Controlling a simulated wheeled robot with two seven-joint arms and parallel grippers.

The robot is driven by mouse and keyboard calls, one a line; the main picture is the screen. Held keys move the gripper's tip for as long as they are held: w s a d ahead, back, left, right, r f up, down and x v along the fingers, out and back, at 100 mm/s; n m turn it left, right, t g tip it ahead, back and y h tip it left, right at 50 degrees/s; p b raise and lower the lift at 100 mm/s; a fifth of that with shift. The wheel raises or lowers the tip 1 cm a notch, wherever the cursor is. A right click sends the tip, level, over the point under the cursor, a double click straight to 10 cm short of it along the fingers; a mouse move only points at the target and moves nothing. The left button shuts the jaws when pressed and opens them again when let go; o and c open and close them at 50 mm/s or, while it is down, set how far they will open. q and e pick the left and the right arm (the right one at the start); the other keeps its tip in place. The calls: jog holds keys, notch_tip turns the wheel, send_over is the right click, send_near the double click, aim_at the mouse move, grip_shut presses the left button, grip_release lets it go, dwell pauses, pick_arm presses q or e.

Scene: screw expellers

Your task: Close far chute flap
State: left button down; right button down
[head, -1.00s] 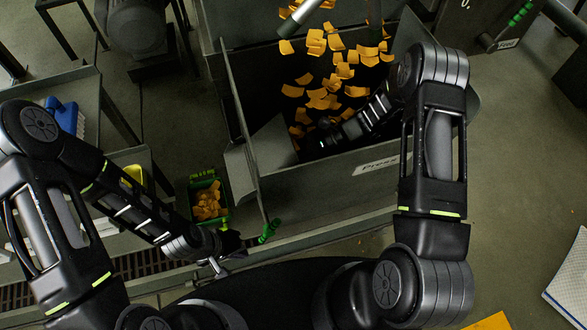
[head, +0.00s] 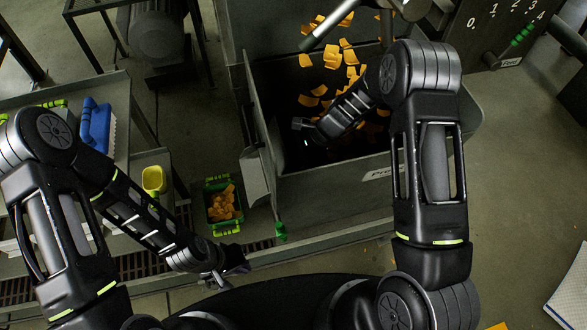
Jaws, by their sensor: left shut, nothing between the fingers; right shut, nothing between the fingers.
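A grey flap-like panel (head: 257,112) runs along the left end of the press bin (head: 340,185). A green handle (head: 281,231) is at its near end. I cannot tell for sure whether this is the far chute flap. A pale angled sheet (head: 254,178) sits beside it. My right gripper (head: 303,126) is shut and empty, inside the bin, a little right of the panel and apart from it. My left gripper (head: 228,274) is shut and empty, low in front of the bin, left of the green handle. My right arm hides part of the bin.
Orange pieces (head: 327,58) lie in the bin. A green crate (head: 222,205) with orange pieces stands left of the bin. A blue brush (head: 97,125) and a yellow cup (head: 154,180) are on shelves at left. A numbered panel (head: 500,30) is at upper right.

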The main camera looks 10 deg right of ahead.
jog(key=shift+a+r, duration=0.35)
jog(key=shift+a, duration=0.25)
jog(key=shift+a+r, duration=0.1)
jog(key=shift+a, duration=0.25)
jog(key=shift+s+a+r, duration=0.1)
jog(key=shift+a+r, duration=0.15)
jog(key=shift+a, duration=0.65)
jog(key=shift+s+a+r, duration=0.1)
jog(key=shift+a, duration=0.3)
jog(key=shift+s+a, duration=0.1)
jog(key=shift+a, duration=0.1)
jog(key=shift+d, duration=0.6)
pick_arm(q)
jog(key=shift+w+d+f+b, duration=0.3)
jog(key=shift+d+f+b, duration=0.2)
jog(key=shift+d+b, duration=0.2)
pick_arm(e)
jog(key=v, duration=1.1)
jog(key=shift+w+d+r, duration=0.2)
jog(key=shift+d, duration=0.1)
